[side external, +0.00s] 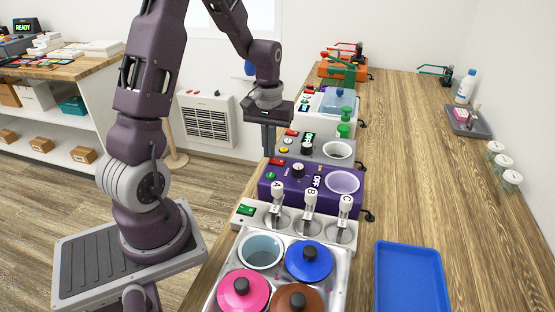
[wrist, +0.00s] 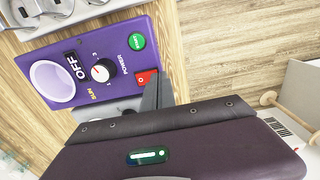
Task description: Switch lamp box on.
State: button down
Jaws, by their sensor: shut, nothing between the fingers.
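A purple box (side external: 318,181) with a pale round disc (side external: 342,181) on top stands on the bench; I take it for the lamp box, though no label saying so is legible. In the wrist view the purple box (wrist: 92,62) has a display reading OFF (wrist: 76,67), a knob (wrist: 103,70), a green button (wrist: 137,41) and a red switch (wrist: 143,78) by the word POWER. My gripper (side external: 268,150) is shut and empty, pointing down near the box's left end. In the wrist view its fingers (wrist: 157,80) appear beside the red switch, partly covering it; contact cannot be told.
A grey box (side external: 318,149) with a similar disc stands just behind the purple one. In front are a panel of levers A, B, C (side external: 310,203) and a tray of lidded pots (side external: 307,261). A blue tray (side external: 411,278) lies at right.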

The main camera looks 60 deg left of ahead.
jog(key=shift+f, duration=0.3)
notch_tip(320, 180, up, 7)
dwell(0.8)
jog(key=s+d+r+m+t, duration=0.2)
jog(key=s+d+r+m, duration=0.2)
jog(key=d+r, duration=0.5)
jog(key=s+d+r+m+t, duration=0.1)
jog(key=s+d+m+t, duration=0.2)
jog(key=s+d, duration=0.7)
jog(key=shift+s+r+m+t, duration=0.3)
jog(key=shift+s+r+m, duration=0.1)
jog(key=shift+s+m, duration=0.6)
